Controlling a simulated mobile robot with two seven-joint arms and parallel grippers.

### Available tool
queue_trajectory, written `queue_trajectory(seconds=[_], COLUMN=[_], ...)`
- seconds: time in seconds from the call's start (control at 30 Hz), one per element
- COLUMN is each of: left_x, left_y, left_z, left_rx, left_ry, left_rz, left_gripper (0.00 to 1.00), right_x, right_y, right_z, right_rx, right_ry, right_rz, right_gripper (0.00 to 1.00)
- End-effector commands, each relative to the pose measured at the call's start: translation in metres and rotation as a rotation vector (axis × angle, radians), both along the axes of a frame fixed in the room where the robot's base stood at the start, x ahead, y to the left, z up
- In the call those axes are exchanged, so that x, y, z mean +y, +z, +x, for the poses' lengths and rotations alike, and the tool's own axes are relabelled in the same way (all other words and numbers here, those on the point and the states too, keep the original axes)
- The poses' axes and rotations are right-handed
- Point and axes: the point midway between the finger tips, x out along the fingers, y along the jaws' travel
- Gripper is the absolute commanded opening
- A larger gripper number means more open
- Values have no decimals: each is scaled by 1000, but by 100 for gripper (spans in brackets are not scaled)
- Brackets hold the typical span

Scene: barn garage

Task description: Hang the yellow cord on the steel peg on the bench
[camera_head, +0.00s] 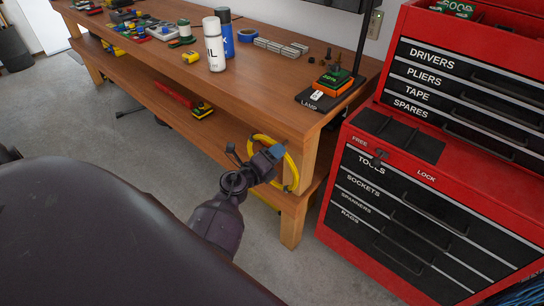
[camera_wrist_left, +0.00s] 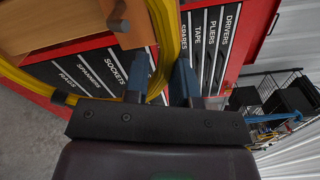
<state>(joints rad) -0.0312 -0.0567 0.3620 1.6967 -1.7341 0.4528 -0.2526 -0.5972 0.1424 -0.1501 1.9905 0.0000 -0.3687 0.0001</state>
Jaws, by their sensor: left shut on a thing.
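The yellow cord (camera_head: 291,165) is a coiled loop at the near right end of the wooden bench (camera_head: 270,99). My left gripper (camera_head: 272,156) is shut on the cord, with blue-grey fingertips on either side of it. In the left wrist view the cord (camera_wrist_left: 164,35) passes between the fingers (camera_wrist_left: 160,85) and curves round to the left. A short grey peg (camera_wrist_left: 119,18) sticks out from the bench wood there, within the outline of the loop. I cannot tell whether the loop is around the peg or only in front of it. The peg is not clear in the head view.
A red tool chest (camera_head: 337,192) with black drawers stands close right of the bench end. A white bottle (camera_head: 214,46), a blue bottle (camera_head: 226,34) and a lamp base (camera_head: 323,95) stand on the bench top. Grey floor is open in front.

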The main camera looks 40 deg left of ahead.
Motion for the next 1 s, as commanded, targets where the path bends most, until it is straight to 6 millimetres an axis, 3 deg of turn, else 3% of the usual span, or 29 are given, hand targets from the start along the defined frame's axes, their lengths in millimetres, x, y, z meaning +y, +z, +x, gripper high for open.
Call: queue_trajectory(seconds=[0.3, 0.87, 1.0], left_x=[-1, -4, -4], left_y=[-1, -4, -14], left_z=[21, 55, 56], left_rx=[-3, -2, 1], left_ry=[0, 0, 0], left_rz=[1, 1, 1], left_gripper=[0, 0, 0], right_x=[-1, 0, 0], right_y=[-11, -21, -29], right_z=[-9, -3, -4], right_rx=[20, 16, 23], right_ry=[-4, 2, 2], right_rz=[-1, 0, 0], right_gripper=[56, 56, 56])
